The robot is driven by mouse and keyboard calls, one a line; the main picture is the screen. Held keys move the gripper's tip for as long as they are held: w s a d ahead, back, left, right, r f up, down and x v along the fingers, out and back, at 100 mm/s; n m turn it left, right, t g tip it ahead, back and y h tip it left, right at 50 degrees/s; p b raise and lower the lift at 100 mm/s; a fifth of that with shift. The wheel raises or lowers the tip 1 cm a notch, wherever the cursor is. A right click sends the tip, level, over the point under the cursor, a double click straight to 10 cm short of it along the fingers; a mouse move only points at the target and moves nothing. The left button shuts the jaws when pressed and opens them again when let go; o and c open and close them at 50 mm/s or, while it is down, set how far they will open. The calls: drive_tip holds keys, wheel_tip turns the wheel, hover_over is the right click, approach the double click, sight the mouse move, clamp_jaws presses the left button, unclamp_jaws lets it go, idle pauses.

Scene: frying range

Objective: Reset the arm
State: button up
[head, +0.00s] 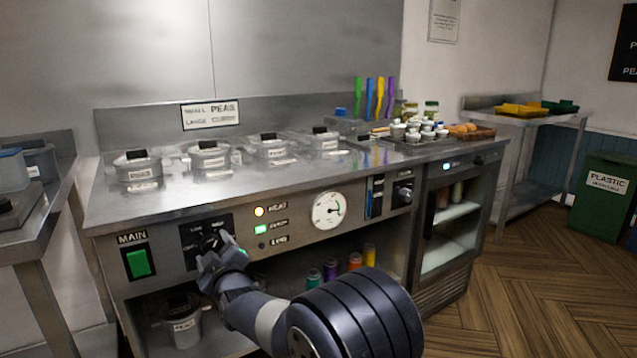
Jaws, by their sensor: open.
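My arm reaches in from the bottom of the head view. My gripper (219,262) is in front of the steel range's front panel (290,250), close to a black control knob (211,242) that it partly covers. Its jaws look open and hold nothing that I can see. Whether a finger touches the knob cannot be told.
The steel counter (250,190) carries several lidded wells and cups. A green main switch (139,263) and a round gauge (328,210) are on the panel. A lidded pot (184,325) stands on the lower shelf. Open wooden floor (540,290) lies right.

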drive_tip(key=m, duration=0.5)
drive_tip(key=shift+b, duration=0.4)
drive_tip(key=m+b, duration=0.1)
drive_tip(key=m, duration=0.4)
drive_tip(key=shift+p+v, duration=0.35)
drive_tip(key=shift+v, duration=2.4)
drive_tip(key=shift+a, duration=0.1)
